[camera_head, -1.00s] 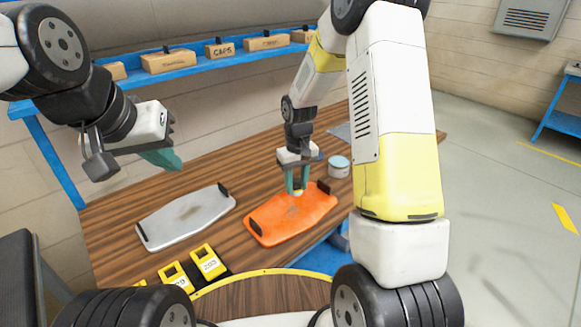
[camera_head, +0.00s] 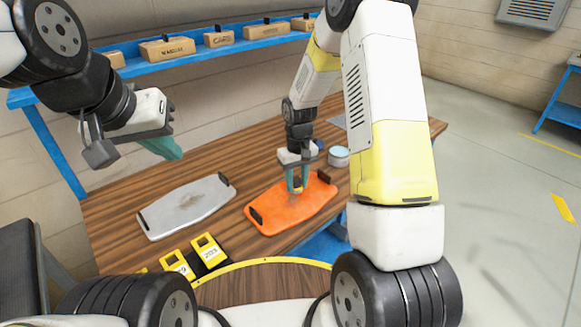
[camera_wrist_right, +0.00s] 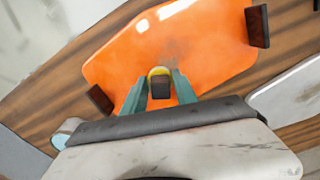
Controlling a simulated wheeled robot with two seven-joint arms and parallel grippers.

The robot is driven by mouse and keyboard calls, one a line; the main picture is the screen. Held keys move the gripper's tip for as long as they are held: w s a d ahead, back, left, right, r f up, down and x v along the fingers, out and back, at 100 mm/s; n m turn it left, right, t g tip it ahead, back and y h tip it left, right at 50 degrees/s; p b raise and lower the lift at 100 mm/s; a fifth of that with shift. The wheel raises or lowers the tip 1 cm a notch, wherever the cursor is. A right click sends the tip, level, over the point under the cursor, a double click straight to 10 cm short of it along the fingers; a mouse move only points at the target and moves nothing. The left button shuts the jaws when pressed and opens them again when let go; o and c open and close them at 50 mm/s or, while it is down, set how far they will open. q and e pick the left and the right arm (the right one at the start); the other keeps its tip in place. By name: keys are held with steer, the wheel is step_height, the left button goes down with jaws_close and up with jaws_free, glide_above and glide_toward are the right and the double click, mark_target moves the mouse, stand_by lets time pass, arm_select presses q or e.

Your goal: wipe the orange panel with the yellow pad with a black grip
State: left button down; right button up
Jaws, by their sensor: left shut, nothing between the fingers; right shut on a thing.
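The orange panel (camera_head: 287,213) lies on the wooden table with a black block at each end. It also fills much of the right wrist view (camera_wrist_right: 195,60). A faint greyish smudge shows on it near the pad. My right gripper (camera_head: 297,188) is over the panel, shut on the black grip of the yellow pad (camera_wrist_right: 160,72). The pad is small and mostly hidden by the fingers; it looks to be at the panel's surface. My left gripper (camera_head: 168,150) is shut and empty, raised above the table's left part.
A grey panel (camera_head: 187,207) lies left of the orange one. Yellow tags (camera_head: 209,250) sit in a black holder at the front edge. A pale-blue-topped tin (camera_head: 339,156) stands behind the orange panel. A blue shelf (camera_head: 200,50) with boxes runs along the wall.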

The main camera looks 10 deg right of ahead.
mark_target(278, 206)
steer(key=shift+f, duration=1)
steer(key=shift+s+a+r, duration=0.1)
steer(key=shift+s+a, duration=0.45)
steer(key=shift+a, duration=0.3)
steer(key=shift+s+a, duration=0.5)
steer(key=shift+a, duration=0.35)
steer(key=shift+s+a, duration=0.5)
steer(key=shift+a, duration=0.3)
steer(key=shift+s+a, duration=0.5)
steer(key=shift+a, duration=0.3)
steer(key=shift+d, duration=0.1)
